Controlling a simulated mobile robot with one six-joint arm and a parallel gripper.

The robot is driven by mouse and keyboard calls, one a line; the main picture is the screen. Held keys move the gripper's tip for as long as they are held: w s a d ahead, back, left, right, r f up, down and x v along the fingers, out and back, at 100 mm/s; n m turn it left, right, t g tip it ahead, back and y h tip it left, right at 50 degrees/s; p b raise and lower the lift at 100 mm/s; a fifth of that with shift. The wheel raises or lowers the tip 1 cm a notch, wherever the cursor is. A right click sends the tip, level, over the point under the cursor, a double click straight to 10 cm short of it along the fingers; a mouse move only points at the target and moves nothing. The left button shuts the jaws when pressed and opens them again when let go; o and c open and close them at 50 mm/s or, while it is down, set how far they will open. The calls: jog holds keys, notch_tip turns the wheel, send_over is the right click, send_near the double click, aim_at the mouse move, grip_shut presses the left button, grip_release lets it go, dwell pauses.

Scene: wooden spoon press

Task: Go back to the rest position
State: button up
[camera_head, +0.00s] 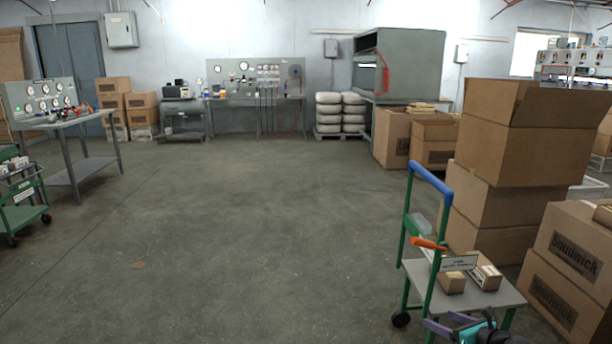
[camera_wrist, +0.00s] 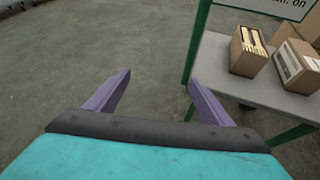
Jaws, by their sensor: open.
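My gripper (camera_wrist: 152,92) shows in the wrist view with its two purple fingers wide apart. Nothing is between them; bare concrete floor lies beyond. In the head view my gripper (camera_head: 448,326) is at the bottom right, partly cut off by the frame's lower edge. It is in front of a green trolley (camera_head: 508,292) with a grey top and a blue handle. In the wrist view the trolley's grey top (camera_wrist: 225,72) is to the right of the fingers, and the right finger overlaps its edge in the picture.
Small open cartons (camera_head: 452,283) and an orange-handled item (camera_head: 428,244) are at the trolley. Large cardboard boxes (camera_head: 520,150) stack behind and right of it. A workbench (camera_head: 70,120) and another green trolley (camera_head: 22,190) stand at the left. The floor's middle (camera_head: 240,220) is clear.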

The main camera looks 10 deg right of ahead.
jog(key=w+a+f+n+g+y+p, duration=0.1)
jog(key=a+p, duration=0.1)
jog(key=a, duration=0.5)
jog(key=w+a+f+n+g+y+p, duration=0.1)
jog(key=a+f+p, duration=0.15)
jog(key=a, duration=0.45)
jog(key=s+a+f+n+g+y+p, duration=0.1)
jog(key=s+a+f+n+g+p, duration=0.2)
jog(key=a, duration=0.5)
jog(key=s+a+f+n+g+p, duration=0.1)
jog(key=s+a+n+g+p, duration=0.25)
jog(key=s+a, duration=0.4)
jog(key=s+a+f+n+g+y+p, duration=0.1)
jog(key=s+a+f+n+g+p, duration=0.2)
jog(key=a, duration=0.7)
jog(key=s+a+f+n+g+h+p, duration=0.1)
jog(key=s+a+n+g+p, duration=0.2)
jog(key=s, duration=0.4)
jog(key=s+a+f+n+g+h+p, duration=0.1)
jog(key=s+a+n+h+p, duration=0.15)
jog(key=s+n, duration=0.45)
jog(key=s+d+n+g+h+p, duration=0.1)
jog(key=s+d+n+h, duration=0.3)
jog(key=s+d+n, duration=0.4)
jog(key=shift+s+d+n+g, duration=0.25)
jog(key=shift+s+n+g, duration=0.75)
jog(key=shift+n, duration=1.25)
jog(key=shift+s+t, duration=0.2)
jog(key=shift+t, duration=0.05)
